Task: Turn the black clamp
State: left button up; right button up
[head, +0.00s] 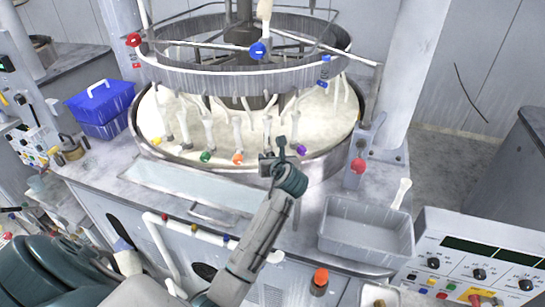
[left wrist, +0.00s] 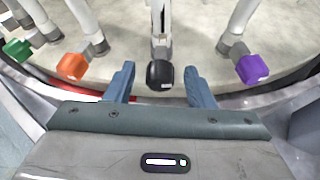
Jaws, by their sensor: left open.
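The black clamp (left wrist: 160,75) is a dark faceted knob at the lower end of a white pipe, at the rim of the round basin. In the left wrist view it sits between the two blue-grey fingers of my left gripper (left wrist: 166,84), with a visible gap on each side. The fingers are open and do not appear to touch it. In the head view my left gripper (head: 273,156) is at the front rim of the basin and largely hides the black clamp. My right gripper is not in view.
An orange clamp (left wrist: 72,67) and a green clamp (left wrist: 16,49) are to the left, a purple clamp (left wrist: 251,69) to the right. The pale basin (head: 150,118) lies beyond. A grey tray (head: 365,235) and a blue bin (head: 103,112) stand on the worktop.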

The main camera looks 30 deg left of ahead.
pick_arm(q)
jog(key=shift+c, duration=0.2)
jog(key=c, duration=1)
jog(key=shift+o, duration=0.2)
jog(key=shift+s+a+n+t+h, duration=0.1)
jog(key=shift+n+t+h, duration=0.45)
jog(key=shift+n, duration=0.4)
jog(key=shift+a+n+t+h, duration=0.1)
jog(key=shift+n+t+h, duration=0.4)
jog(key=shift+n, duration=0.45)
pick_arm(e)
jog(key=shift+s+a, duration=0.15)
pick_arm(q)
jog(key=o, duration=1)
